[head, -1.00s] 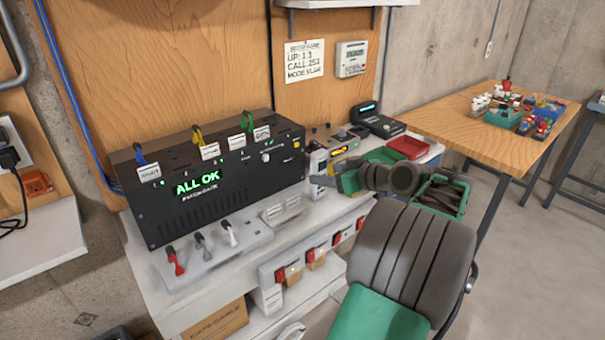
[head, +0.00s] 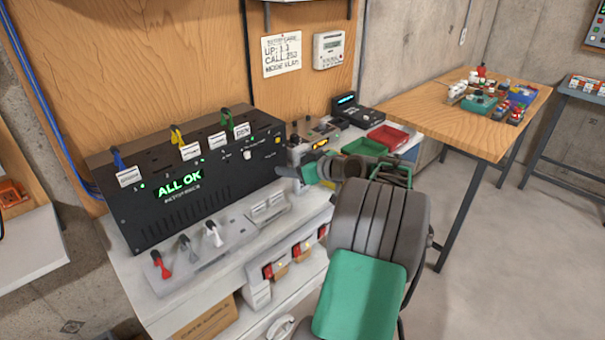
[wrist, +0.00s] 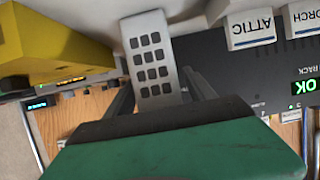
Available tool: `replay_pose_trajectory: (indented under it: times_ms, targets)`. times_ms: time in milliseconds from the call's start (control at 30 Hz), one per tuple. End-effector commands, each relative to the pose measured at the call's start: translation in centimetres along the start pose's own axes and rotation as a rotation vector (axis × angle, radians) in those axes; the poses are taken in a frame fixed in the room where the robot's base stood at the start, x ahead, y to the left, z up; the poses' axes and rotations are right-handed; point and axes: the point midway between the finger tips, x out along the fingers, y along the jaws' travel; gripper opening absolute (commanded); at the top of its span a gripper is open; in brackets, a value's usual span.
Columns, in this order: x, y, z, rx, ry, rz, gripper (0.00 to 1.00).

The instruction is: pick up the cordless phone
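The cordless phone (wrist: 150,45) shows in the wrist view as a pale grey handset with rows of dark keys, at top centre. My gripper (wrist: 158,75) has its two dark fingers apart, one on each side of the handset's lower part. A narrow gap seems to show beside the handset, so I see no firm grip. In the head view my gripper (head: 287,172) is at the right end of the black rack, just in front of a small pale upright thing (head: 296,153) that looks like the phone. My arm hides part of the bench there.
The black rack (head: 185,190) with coloured tags stands left of my gripper. A yellow object (wrist: 60,45) is close on the left in the wrist view. Green and red trays (head: 388,136) and a dark desk device (head: 357,112) stand behind. A wooden table (head: 450,115) is at right.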

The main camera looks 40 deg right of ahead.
Motion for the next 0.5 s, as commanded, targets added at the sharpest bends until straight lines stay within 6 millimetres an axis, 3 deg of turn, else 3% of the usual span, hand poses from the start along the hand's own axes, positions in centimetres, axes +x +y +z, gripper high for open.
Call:
replay_pose_trajectory:
  times_ms: [500]
  targets:
    - [-0.08, 0.06, 0.02, 0.001, 0.000, 0.001, 0.20]
